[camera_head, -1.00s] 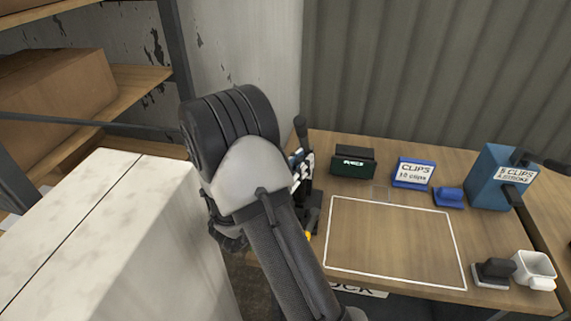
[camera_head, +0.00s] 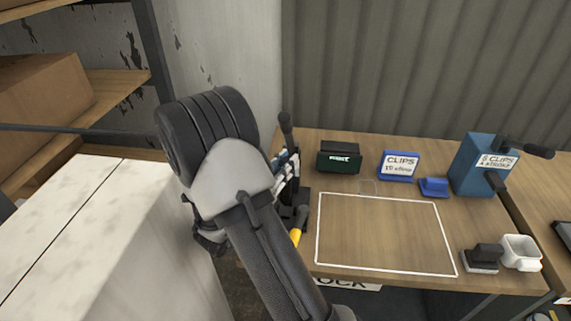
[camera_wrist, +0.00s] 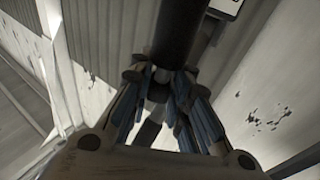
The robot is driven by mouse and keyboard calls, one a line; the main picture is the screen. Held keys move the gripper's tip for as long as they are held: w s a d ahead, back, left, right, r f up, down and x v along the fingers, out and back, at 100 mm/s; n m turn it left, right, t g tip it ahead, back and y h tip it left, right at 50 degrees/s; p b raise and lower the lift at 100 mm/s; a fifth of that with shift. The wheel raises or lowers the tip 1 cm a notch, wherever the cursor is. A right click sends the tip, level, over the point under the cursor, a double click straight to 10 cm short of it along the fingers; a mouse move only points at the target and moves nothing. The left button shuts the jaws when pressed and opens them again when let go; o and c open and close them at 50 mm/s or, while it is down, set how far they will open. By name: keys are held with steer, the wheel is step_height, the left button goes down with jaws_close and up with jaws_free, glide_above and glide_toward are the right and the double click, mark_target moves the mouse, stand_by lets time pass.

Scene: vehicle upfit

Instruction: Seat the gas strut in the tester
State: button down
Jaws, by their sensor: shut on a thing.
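In the wrist view a dark, round rod, which I take to be the gas strut (camera_wrist: 183,28), is between the fingers of my gripper (camera_wrist: 160,85). The fingers are shut on it. Its far end runs out of the top of the picture. In the head view my gripper (camera_head: 290,172) is partly hidden behind my arm, at the bench's left end. The strut's black upper part (camera_head: 286,124) stands up above the fingers, roughly upright. I cannot make out the tester in either view.
A yellow-and-black part (camera_head: 297,236) shows beside my arm. A pale cabinet (camera_head: 75,225) stands left.

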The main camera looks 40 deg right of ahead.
steer(key=shift+f+b, duration=2.6)
steer(key=shift+f, duration=0.7)
steer(key=shift+w+d, duration=0.7)
steer(key=shift+d, duration=0.1)
steer(key=shift+f+b, duration=0.7)
steer(key=shift+b, duration=0.5)
stand_by(0.9)
steer(key=c, duration=1.8)
jaws_free()
steer(key=shift+a, duration=0.15)
steer(key=shift+b+v, duration=0.3)
steer(key=shift+v, duration=1.2)
